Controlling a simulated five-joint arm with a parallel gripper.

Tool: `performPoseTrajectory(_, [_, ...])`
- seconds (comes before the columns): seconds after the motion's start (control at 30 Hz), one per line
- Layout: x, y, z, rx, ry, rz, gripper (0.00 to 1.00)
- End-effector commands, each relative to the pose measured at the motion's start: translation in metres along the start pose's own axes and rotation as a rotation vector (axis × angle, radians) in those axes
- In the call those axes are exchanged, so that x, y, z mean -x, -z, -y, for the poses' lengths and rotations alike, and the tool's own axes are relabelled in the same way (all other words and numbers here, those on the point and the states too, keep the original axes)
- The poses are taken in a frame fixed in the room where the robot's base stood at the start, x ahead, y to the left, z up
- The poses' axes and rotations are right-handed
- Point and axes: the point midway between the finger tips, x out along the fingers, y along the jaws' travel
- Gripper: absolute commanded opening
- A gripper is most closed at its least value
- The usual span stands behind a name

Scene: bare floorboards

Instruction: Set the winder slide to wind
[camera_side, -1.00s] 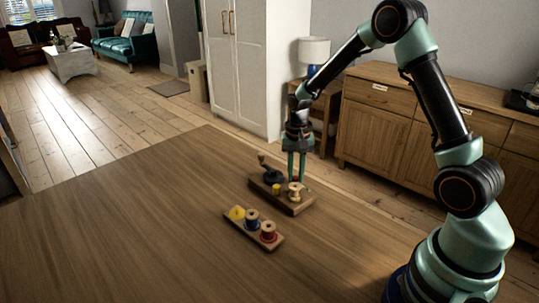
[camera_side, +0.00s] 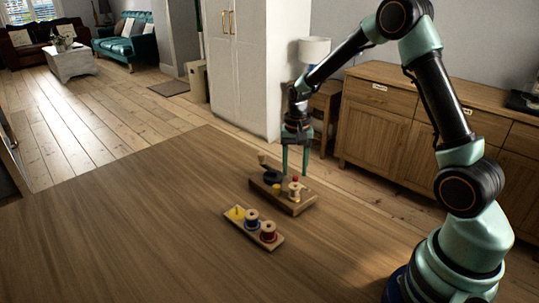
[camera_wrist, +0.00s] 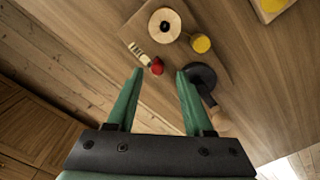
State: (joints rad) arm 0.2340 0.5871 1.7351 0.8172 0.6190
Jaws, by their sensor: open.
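The winder is a small wooden board (camera_side: 270,192) on the table. It carries a pale wooden spool (camera_side: 294,192), a yellow round piece (camera_side: 276,188), a black crank (camera_side: 272,176) and a red knob (camera_side: 295,180), seemingly the slide. In the wrist view, the red knob (camera_wrist: 157,67) sits beside a pale marked strip (camera_wrist: 138,50), near the board edge; I cannot read its marks. My gripper (camera_side: 295,172) is open above the winder. In the wrist view, the knob appears between the fingertips (camera_wrist: 160,73), with no finger visibly touching it.
A wooden rack (camera_side: 252,237) in front of the winder holds a yellow piece (camera_side: 236,213), a blue spool (camera_side: 252,219) and a red spool (camera_side: 268,231). The table (camera_side: 120,235) is clear to the left. The crank handle stands up at the winder's far end.

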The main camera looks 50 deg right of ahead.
Motion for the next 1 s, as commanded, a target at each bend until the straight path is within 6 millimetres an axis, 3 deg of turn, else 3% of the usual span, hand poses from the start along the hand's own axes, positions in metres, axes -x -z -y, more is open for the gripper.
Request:
performPoseTrajectory(0.3, [0.067,0.001,0.001,0.0,0.004,-0.006,0.52])
performPoseTrajectory(0.5, [0.093,0.001,0.001,0.001,0.003,-0.005,0.52])
performPoseTrajectory(1.0, [0.103,0.0,0.001,0.004,0.003,-0.004,0.52])
